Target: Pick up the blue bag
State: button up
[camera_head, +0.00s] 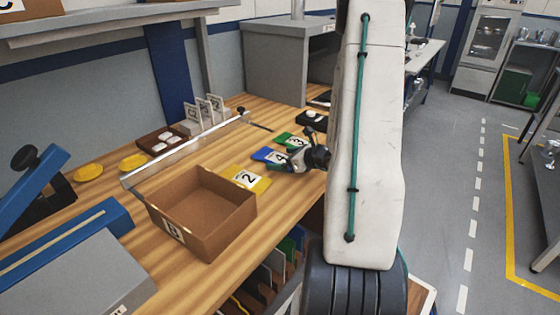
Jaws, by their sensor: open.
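The blue bag (264,155) lies flat on the wooden bench, with a white label that seems to read 4. It lies between a yellow bag (239,174) labelled 2 and a green bag (285,138) labelled 3. My gripper (291,163) is open at the right side of the blue bag and hides part of it. I cannot tell whether the fingers touch the bag. Nothing shows held in the fingers.
An open brown box (213,240) marked B stands in front of the yellow bag. A metal rail (185,148) runs along the bench behind the bags. A black item (311,119) lies beyond the green bag. My arm covers the bench's right side.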

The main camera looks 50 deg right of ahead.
jog(key=shift+w, duration=0.1)
jog(key=c, duration=1.1)
